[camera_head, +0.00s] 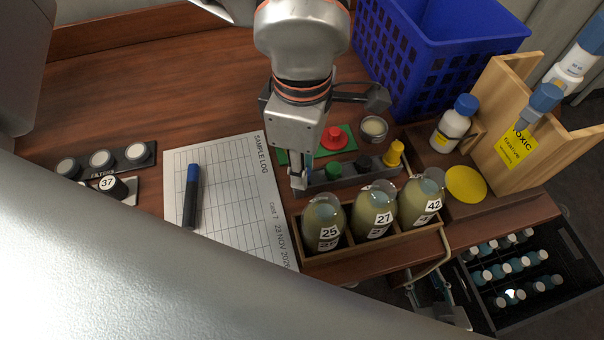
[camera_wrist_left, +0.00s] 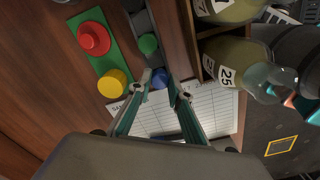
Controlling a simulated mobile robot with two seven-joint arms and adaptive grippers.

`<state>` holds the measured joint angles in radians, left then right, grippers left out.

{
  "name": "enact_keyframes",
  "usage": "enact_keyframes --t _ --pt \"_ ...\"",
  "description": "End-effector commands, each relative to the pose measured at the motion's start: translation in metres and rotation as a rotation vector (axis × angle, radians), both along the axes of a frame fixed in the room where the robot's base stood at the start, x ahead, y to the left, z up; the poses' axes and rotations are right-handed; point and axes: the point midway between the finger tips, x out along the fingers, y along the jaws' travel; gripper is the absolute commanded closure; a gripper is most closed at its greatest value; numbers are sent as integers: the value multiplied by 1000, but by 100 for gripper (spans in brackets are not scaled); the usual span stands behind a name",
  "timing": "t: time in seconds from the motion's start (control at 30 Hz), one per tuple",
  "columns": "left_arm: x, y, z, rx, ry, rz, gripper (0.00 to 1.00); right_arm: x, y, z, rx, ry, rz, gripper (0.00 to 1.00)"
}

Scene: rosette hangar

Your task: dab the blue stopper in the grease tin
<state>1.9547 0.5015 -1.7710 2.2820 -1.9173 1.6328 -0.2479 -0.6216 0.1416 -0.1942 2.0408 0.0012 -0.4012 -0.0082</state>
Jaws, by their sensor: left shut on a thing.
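My left gripper (camera_head: 298,187) points down at the left end of the grey stopper rack (camera_head: 322,181). In the left wrist view my left gripper (camera_wrist_left: 167,90) is shut on the blue stopper (camera_wrist_left: 160,77), beside the green stopper (camera_wrist_left: 148,44). The blue stopper is hidden in the head view. The grease tin (camera_head: 374,127), round with pale contents, stands open behind the rack, apart from the gripper. My right gripper (camera_head: 440,304) is low at the right, below the bottle tray; its finger gap is unclear.
Bottles 25 (camera_head: 323,222), 27 (camera_head: 376,208) and 42 (camera_head: 421,196) stand in a wooden tray in front of the rack. A red button (camera_head: 332,137) sits on a green plate, and a tall yellow stopper (camera_head: 393,153) is at the rack's right. A blue crate (camera_head: 430,62) stands behind.

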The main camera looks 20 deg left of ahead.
Motion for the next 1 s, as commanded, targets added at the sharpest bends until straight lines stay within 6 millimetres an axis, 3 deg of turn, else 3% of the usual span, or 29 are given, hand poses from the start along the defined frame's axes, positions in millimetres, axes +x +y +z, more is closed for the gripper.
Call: enact_keyframes --t 0.6,1.0 --pt "0 0 30 0 -2 1 96 9 0 22 0 -27 0 60" --pt "0 0 31 0 1 0 96 9 0 23 1 -28 -1 60"
